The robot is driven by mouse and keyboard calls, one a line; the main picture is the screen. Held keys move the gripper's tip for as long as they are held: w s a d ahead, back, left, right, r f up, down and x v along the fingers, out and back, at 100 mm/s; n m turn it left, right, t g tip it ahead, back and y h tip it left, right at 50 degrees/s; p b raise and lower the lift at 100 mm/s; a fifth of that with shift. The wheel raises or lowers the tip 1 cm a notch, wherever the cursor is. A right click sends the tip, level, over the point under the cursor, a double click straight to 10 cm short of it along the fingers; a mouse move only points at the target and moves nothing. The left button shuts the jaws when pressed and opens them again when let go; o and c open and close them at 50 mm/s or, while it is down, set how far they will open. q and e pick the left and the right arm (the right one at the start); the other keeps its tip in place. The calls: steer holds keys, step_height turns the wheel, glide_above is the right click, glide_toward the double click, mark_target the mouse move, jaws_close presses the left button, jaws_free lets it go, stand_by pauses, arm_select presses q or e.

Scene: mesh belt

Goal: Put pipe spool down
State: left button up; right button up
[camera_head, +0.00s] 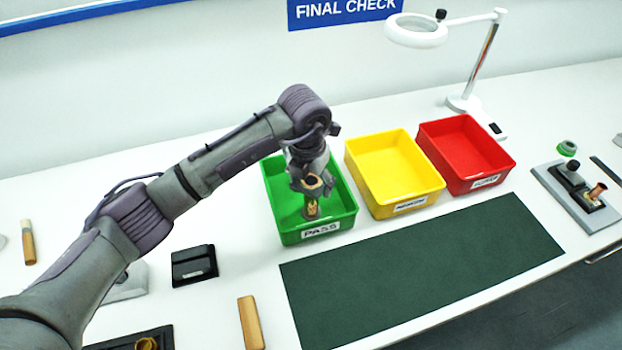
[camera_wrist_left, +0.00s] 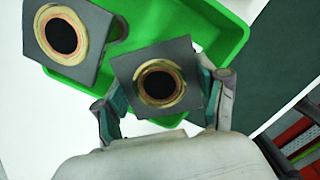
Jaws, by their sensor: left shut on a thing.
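My left gripper (camera_head: 311,192) is over the green PASS bin (camera_head: 281,218), pointing down. It is shut on the pipe spool (camera_head: 312,208), a small brass-coloured piece that looks upright. In the left wrist view the spool (camera_wrist_left: 158,85) shows a dark square face with a brass ring and a black bore, between the two fingers. A second square, ringed face (camera_wrist_left: 62,35) shows at upper left; I cannot tell whether it belongs to the same piece. The bin's green rim (camera_wrist_left: 232,42) shows behind. Whether the spool touches the bin floor is unclear. My right gripper is out of view.
A yellow bin (camera_head: 372,172) and a red bin (camera_head: 445,153) stand to the right. A dark green mat (camera_head: 420,270) lies in front, bare. A magnifier lamp (camera_head: 418,32) stands behind, and a grey fixture (camera_head: 572,196) is at far right.

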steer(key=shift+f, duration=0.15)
arm_select(q)
steer(key=o, duration=1.3)
steer(key=shift+f, duration=0.2)
steer(key=shift+c, duration=0.2)
steer(key=o, duration=0.5)
steer(key=shift+r, duration=0.1)
steer(key=shift+c, duration=0.2)
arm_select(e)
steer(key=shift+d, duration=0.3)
arm_select(q)
steer(key=shift+r, duration=0.1)
